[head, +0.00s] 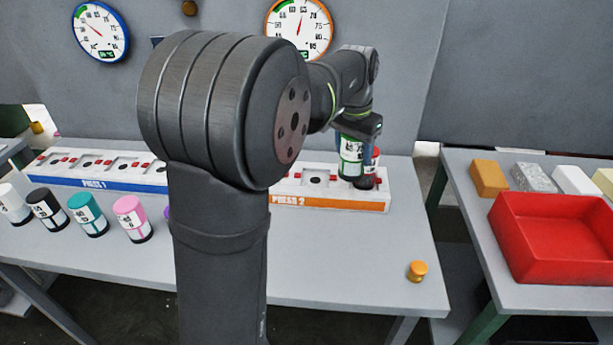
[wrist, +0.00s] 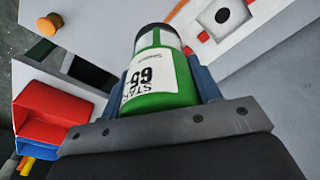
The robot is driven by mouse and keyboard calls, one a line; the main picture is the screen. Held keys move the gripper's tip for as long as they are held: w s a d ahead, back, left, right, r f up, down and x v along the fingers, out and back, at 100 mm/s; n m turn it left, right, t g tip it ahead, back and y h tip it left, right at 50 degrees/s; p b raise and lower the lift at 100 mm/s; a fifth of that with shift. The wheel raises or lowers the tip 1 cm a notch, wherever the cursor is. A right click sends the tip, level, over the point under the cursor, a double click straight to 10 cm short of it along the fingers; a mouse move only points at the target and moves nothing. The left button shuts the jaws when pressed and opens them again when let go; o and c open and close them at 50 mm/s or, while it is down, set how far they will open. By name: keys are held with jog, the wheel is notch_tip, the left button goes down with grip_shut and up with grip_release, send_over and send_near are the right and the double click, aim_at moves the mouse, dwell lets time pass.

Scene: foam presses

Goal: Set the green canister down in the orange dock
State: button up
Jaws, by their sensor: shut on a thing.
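The green canister (head: 350,160), with a white label, is in my gripper (head: 355,140) above the right end of the orange dock (head: 330,204), the white rack with an orange front strip marked PRESS 2. In the wrist view the canister (wrist: 160,90) sits between the two blue fingers of my gripper (wrist: 158,80), its dark-capped end pointing away. The dock (wrist: 265,30) shows beyond it with a dark round socket. Whether the canister's lower end touches the dock is unclear. My arm hides the dock's left part.
Left is a blue-striped PRESS 1 rack (head: 100,180), with white, black, teal and pink canisters (head: 130,217) in front. An orange knob-like piece (head: 417,270) stands at the table's right front. A red tray (head: 550,240) and foam blocks (head: 535,177) occupy the right table.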

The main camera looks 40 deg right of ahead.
jog(key=shift+w+d+r, duration=0.1)
jog(key=shift+w+d, duration=0.65)
jog(key=shift+d, duration=0.1)
send_over(316, 180)
notch_tip(316, 180, down, 7)
jog(key=shift+f, duration=1.95)
jog(key=shift+f, duration=0.1)
jog(key=o, duration=1.1)
jog(key=r, duration=0.4)
jog(key=a+r, duration=0.1)
jog(key=r, duration=0.7)
jog(key=shift+s+a+r, duration=0.1)
jog(key=shift+a, duration=0.1)
